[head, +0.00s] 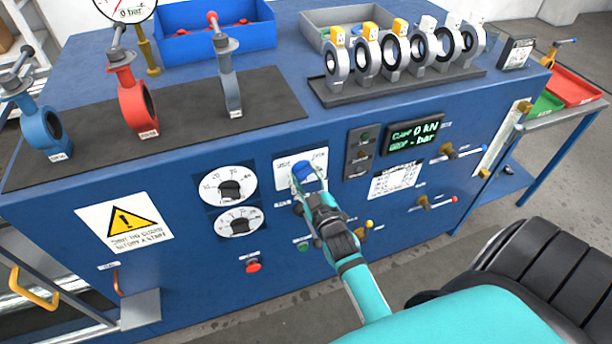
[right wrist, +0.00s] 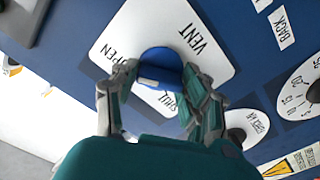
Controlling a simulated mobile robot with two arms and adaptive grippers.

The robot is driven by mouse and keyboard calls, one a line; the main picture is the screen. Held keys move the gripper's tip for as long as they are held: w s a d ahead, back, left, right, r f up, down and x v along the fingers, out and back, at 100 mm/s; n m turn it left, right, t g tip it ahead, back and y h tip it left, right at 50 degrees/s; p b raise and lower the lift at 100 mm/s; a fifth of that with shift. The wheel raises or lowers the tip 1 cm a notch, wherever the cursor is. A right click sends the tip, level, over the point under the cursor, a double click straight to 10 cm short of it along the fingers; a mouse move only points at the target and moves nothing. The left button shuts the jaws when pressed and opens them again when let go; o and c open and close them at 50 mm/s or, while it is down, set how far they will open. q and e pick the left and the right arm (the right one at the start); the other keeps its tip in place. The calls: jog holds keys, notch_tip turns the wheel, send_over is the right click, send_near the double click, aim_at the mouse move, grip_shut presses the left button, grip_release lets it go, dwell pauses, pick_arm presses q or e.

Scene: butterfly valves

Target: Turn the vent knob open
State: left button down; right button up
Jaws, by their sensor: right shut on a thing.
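The blue vent knob (head: 302,171) sits on a white label plate (head: 318,158) on the front of the blue test bench. In the right wrist view the knob (right wrist: 160,68) is round and blue with a pale pointer mark. The plate there (right wrist: 128,28) reads VENT, OPEN and SHUT, and the pale mark lies near SHUT. My right gripper (head: 308,183) is shut on the knob. Its fingers (right wrist: 160,90) stand on either side of the knob in the right wrist view. My left gripper is not in view.
Two dials (head: 229,187) are left of the vent plate, with a red button (head: 253,266) below. Butterfly valves (head: 137,108) stand on the bench top.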

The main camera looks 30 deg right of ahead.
jog(key=shift+f, duration=0.1)
jog(key=o, duration=1.2)
jog(key=shift+c, duration=0.2)
jog(key=v, duration=0.7)
jog(key=shift+s, duration=0.3)
